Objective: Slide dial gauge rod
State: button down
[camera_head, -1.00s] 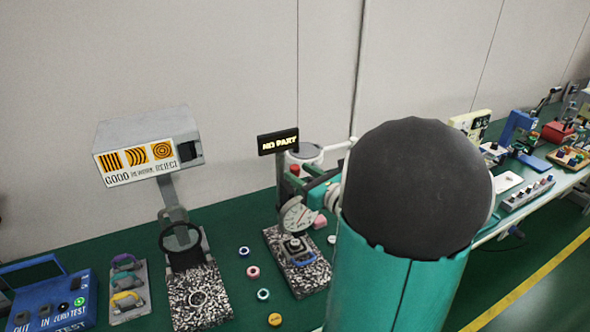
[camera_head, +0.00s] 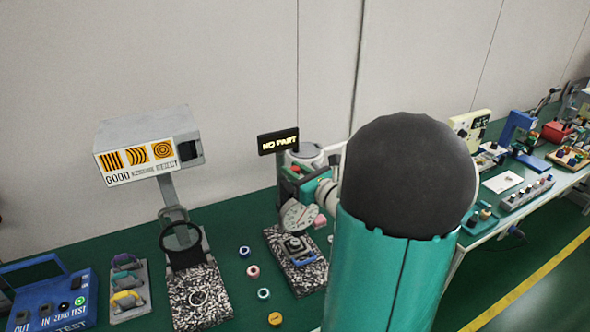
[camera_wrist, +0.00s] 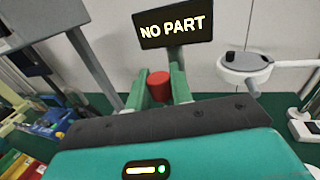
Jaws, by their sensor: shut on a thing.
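The dial gauge (camera_head: 299,215) stands above a speckled stone base (camera_head: 275,240) in the head view, its pale round face turned toward me. A red cap (camera_wrist: 158,86), seemingly the top of the gauge rod, sits between the two green fingers of my gripper (camera_wrist: 159,93) in the wrist view. My gripper is shut on this cap. In the head view my gripper (camera_head: 298,176) is at the upper part of the gauge stand, with the red cap (camera_head: 296,168) showing beside it. The rod below the cap is hidden.
A black "NO PART" sign (camera_head: 278,140) stands behind the gauge. Left of it are a grey GOOD/REJECT display (camera_head: 150,145) and a second speckled base (camera_head: 199,300). Several small rings and discs, including a yellow disc (camera_head: 275,319), lie between. My arm covers the right middle.

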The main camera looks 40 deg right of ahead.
notch_tip(320, 180, down, 2)
jog(key=shift+f, duration=0.1)
jog(key=c, duration=1.3)
grip_release()
jog(key=shift+o, duration=0.2)
jog(key=s, duration=1.3)
jog(key=shift+s+a, duration=0.15)
jog(key=shift+s, duration=0.25)
jog(key=shift+a, duration=0.1)
